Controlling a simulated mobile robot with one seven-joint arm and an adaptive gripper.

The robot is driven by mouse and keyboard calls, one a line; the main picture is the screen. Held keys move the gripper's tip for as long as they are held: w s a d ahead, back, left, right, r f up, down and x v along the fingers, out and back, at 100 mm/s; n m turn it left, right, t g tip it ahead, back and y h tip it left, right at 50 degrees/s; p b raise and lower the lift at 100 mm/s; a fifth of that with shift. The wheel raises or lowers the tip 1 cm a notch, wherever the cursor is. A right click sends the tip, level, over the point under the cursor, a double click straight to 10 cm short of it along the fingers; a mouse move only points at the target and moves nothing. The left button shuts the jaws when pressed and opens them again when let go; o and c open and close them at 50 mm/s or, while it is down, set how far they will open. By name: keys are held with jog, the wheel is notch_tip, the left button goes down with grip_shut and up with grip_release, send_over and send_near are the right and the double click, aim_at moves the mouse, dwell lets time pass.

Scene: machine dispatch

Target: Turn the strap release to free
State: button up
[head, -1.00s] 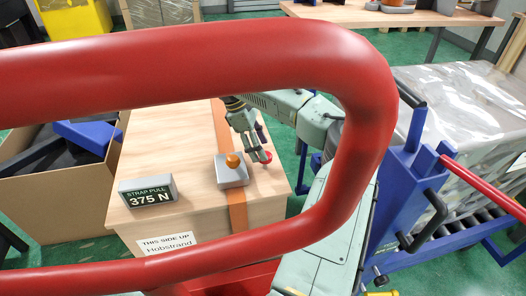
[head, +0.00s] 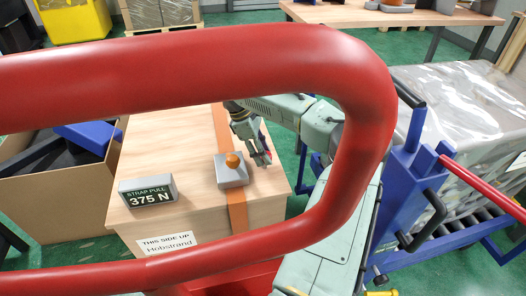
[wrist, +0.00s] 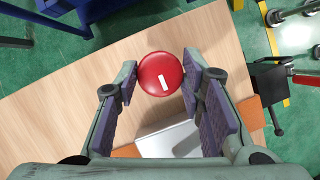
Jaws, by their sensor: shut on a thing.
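A round red knob (wrist: 160,74) with a short white mark lies between the fingertips of my gripper (wrist: 164,80) in the wrist view. My gripper is shut on it. In the head view, my gripper (head: 262,155) is over the right part of the wooden crate, and only a little red shows at its fingers. A grey block (head: 232,176) with an orange dome (head: 232,160) sits on the orange strap (head: 237,210), left of my gripper. In the wrist view, the grey block (wrist: 168,138) shows partly below the knob. I cannot tell what the knob is fixed to.
The wooden crate (head: 175,150) bears a strap pull display (head: 148,191) reading 375 N. A thick red bar (head: 200,55) crosses the head view. A cardboard box (head: 50,190) stands left. A wrapped load (head: 465,105) and blue frame (head: 405,200) stand right.

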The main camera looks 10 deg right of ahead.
jog(key=c, duration=0.4)
jog(key=shift+r+n+p, duration=0.1)
jog(key=shift+n+p, duration=0.2)
jog(key=shift+p, duration=0.05)
jog(key=n+t+p, duration=0.1)
jog(key=n+p, duration=0.1)
jog(key=shift+s+n, duration=0.1)
jog(key=shift+n, duration=0.2)
jog(key=n+t+p, duration=0.2)
jog(key=n, duration=0.2)
jog(key=shift+s+n, duration=0.1)
jog(key=shift+n, duration=0.2)
jog(key=n+t, duration=0.1)
jog(key=n, duration=0.1)
jog(key=n+t, duration=0.1)
jog(key=n, duration=0.2)
jog(key=shift+s+y+p, duration=0.1)
jog(key=shift+y+p, duration=0.2)
jog(key=shift+p, duration=0.1)
jog(key=n, duration=0.2)
jog(key=n+y, duration=0.1)
jog(key=n, duration=0.2)
jog(key=shift+d+t+y+b, duration=0.15)
jog(key=shift+t+y+b, duration=0.15)
jog(key=shift+t, duration=0.1)
jog(key=o, duration=1.1)
